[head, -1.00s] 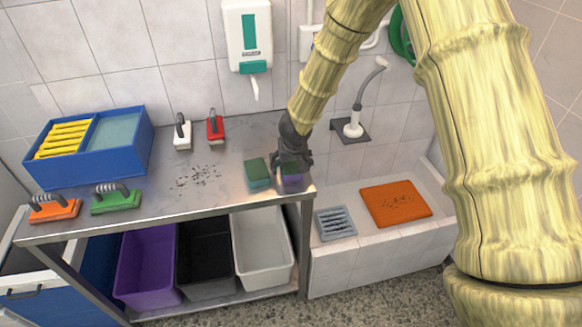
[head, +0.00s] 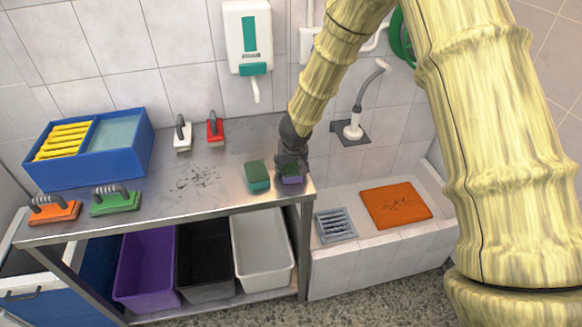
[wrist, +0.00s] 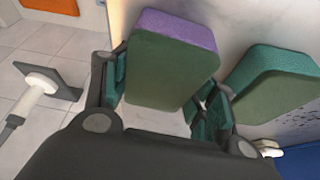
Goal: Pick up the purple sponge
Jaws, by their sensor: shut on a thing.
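The purple sponge (head: 292,180) with a dark green top is at the right end of the metal table (head: 225,183). My gripper (head: 293,164) is over it from above and hides most of it in the head view. In the wrist view the purple sponge (wrist: 172,68) sits between the two fingers of my gripper (wrist: 165,100), which are shut on its sides. I cannot tell whether it is clear of the table top. A teal sponge (head: 257,177) with a green top stands just to its left; it also shows in the wrist view (wrist: 270,82).
Behind are a white brush (head: 182,136) and a red brush (head: 215,130). At left are a blue box (head: 125,160), an orange brush (head: 55,210) and a green brush (head: 115,202). A tub with an orange mat (head: 395,205) is at right. Bins stand below.

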